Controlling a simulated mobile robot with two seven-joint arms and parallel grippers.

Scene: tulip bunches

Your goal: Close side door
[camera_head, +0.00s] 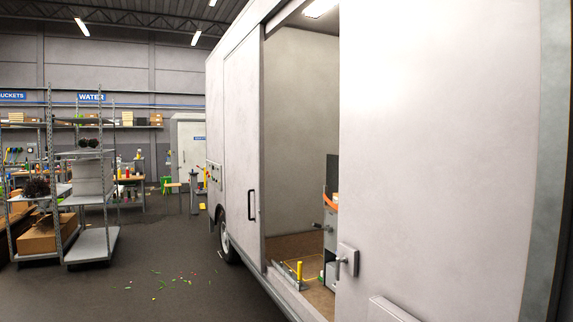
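A white van or truck body fills the middle and right of the head view. Its side doorway (300,150) stands open and shows a grey interior. Right of the gap is a large plain white panel (440,150) with a square plate and lever latch (347,260) at its left edge. Left of the gap is another white panel (240,130) with a black vertical handle (251,204). I cannot tell for certain which panel is the side door. Neither of my grippers is in view.
Inside the doorway are a yellow upright post (299,270) and a grey cabinet (331,273). A metal shelf cart (92,245) stands at the left, with a cardboard box (46,234) beside it. Small coloured bits (172,281) lie on the otherwise clear dark floor.

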